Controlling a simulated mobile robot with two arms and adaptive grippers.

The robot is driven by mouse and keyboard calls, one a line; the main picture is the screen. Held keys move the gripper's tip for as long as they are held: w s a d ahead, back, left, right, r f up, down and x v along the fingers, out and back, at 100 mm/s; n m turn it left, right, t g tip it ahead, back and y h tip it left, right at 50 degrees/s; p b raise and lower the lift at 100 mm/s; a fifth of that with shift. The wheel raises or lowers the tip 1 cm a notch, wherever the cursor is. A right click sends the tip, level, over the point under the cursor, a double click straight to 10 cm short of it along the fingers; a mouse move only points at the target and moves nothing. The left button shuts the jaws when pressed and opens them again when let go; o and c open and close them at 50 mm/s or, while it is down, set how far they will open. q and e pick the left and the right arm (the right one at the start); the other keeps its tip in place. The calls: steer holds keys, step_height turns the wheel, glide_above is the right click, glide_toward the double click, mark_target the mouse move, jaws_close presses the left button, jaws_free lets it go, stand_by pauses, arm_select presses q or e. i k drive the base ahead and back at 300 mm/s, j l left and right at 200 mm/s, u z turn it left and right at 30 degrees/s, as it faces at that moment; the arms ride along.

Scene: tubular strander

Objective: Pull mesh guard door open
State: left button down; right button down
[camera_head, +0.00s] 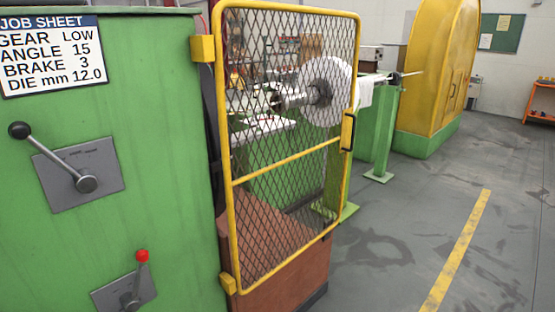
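The mesh guard door (284,153) has a yellow tube frame with dark diamond mesh and a yellow cross bar. It stands in the middle of the head view, hinged on its left side to the green cabinet by yellow blocks, one near the top (203,48) and one near the bottom (228,283). A dark handle (348,132) sits on its right-hand upright, at about mid height. From this view I cannot tell for sure whether the door is shut or ajar. Neither of my grippers is in view.
The green cabinet (150,190) fills the left, with a black-knobbed lever (55,160), a red-knobbed lever (140,270) and a job sheet (50,55). Behind the mesh are a shaft and pale disc. A yellow housing (432,70) stands at the back. Grey floor (400,235) at right is clear.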

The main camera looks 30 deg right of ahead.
mark_target(346, 127)
steer(key=i+l, duration=0.1)
steer(key=l, duration=0.3)
steer(key=i+l, duration=0.1)
steer(key=l, duration=0.3)
steer(key=i+l, duration=0.1)
steer(key=l, duration=0.7)
steer(key=i+l, duration=0.15)
steer(key=l, duration=0.2)
